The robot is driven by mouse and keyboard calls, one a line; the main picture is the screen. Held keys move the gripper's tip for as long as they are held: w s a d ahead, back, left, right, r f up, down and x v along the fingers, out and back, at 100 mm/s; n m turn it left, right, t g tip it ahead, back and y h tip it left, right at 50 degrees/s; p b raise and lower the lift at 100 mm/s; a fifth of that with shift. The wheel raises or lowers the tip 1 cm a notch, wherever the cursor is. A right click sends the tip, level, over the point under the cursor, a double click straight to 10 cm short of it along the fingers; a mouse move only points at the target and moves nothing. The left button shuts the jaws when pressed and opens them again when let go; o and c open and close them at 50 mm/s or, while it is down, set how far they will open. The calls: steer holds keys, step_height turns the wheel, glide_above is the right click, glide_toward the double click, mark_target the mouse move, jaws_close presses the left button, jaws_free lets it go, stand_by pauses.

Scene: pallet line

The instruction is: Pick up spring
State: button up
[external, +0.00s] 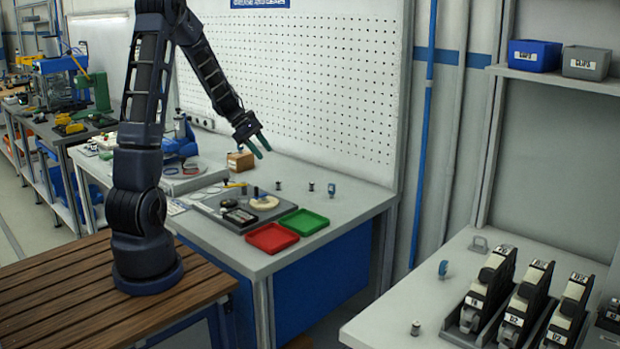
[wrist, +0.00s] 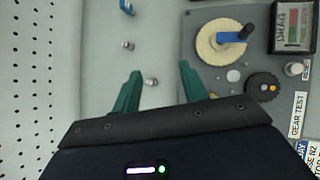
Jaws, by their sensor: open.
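Two small grey metal pieces stand on the workbench. One, at the left (external: 277,186), shows between my fingers in the wrist view (wrist: 151,81), nearer the left finger. The other (external: 311,186) stands further right and is beyond my left fingertip in the wrist view (wrist: 128,45). Both look like short coils or cylinders; I cannot tell which is the spring. My gripper (external: 263,149) is open and empty, with green fingers pointing down, above the bench near the pegboard. Its fingers also show in the wrist view (wrist: 160,70).
A grey gear-test plate (external: 207,207) carries a cream gear (external: 265,202) and a dark gear (wrist: 262,86). Red (external: 272,238) and green (external: 303,222) trays sit at the front. A blue-topped piece (external: 332,189) stands at right. A cardboard box (external: 240,161) and the pegboard (external: 300,80) are behind.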

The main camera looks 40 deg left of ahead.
mark_target(278, 182)
steer(key=w+a+f+n+t, duration=0.1)
steer(key=w+a+f+n, duration=0.35)
steer(key=a+f, duration=0.3)
steer(key=shift+s+d+x, duration=0.15)
steer(key=shift+x, duration=1.75)
steer(key=shift+s+d+x, duration=0.15)
steer(key=shift+d+x, duration=0.05)
steer(key=shift+x, duration=1.7)
steer(key=shift+s+d+x, duration=0.15)
steer(key=shift+x, duration=1.75)
steer(key=shift+r, duration=0.2)
jaws_close()
